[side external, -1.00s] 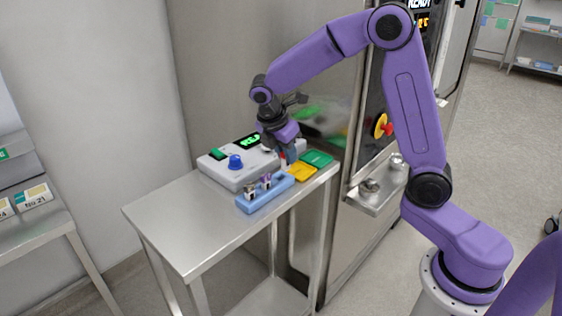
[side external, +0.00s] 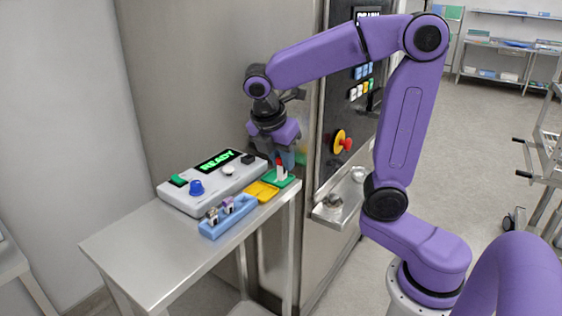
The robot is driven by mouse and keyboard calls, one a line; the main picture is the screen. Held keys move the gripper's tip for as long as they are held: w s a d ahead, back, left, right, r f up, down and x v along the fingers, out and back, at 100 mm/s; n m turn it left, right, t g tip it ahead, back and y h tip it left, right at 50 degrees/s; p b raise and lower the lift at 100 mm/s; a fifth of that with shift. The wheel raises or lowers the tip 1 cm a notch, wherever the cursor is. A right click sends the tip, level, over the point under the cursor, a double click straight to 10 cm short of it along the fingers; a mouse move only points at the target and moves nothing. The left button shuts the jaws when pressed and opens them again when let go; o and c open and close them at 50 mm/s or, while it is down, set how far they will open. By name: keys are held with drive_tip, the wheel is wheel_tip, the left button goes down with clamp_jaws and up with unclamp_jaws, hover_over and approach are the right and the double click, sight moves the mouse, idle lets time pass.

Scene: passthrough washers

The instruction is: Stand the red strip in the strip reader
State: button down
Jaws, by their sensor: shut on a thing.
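The red strip (side external: 279,162), with a red upper part and a pale lower part, is upright between the fingers of my gripper (side external: 283,156). My gripper is shut on it and points down over the green tray (side external: 292,182) at the table's right end. I cannot tell whether the strip's lower end touches the tray. The strip reader, a grey box (side external: 180,200) with a lit green READY display (side external: 219,160), stands to the left of my gripper. A blue knob (side external: 196,187) and a green button are on its top.
A yellow tray (side external: 262,191) lies between the green tray and a blue rack (side external: 214,232) holding small dark-and-pale pieces. The steel table (side external: 135,245) is bare at the front left. A tall steel machine with a red-and-yellow stop knob (side external: 342,142) stands close behind on the right.

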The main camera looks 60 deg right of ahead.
drive_tip(key=w+d+r, duration=0.1)
drive_tip(key=w+d, duration=0.1)
drive_tip(key=w, duration=0.5)
drive_tip(key=w+d+r, duration=0.1)
drive_tip(key=w+d, duration=0.2)
drive_tip(key=w, duration=0.4)
drive_tip(key=w+d+f, duration=0.3)
drive_tip(key=w+d, duration=0.6)
drive_tip(key=d, duration=0.1)
drive_tip(key=shift+w+f, duration=0.1)
drive_tip(key=shift+f, duration=1.95)
drive_tip(key=shift+d+f, duration=0.1)
drive_tip(key=shift+f, duration=0.05)
drive_tip(key=shift+f, duration=0.75)
drive_tip(key=shift+f, duration=0.35)
drive_tip(key=shift+f, duration=0.35)
drive_tip(key=shift+f, duration=0.35)
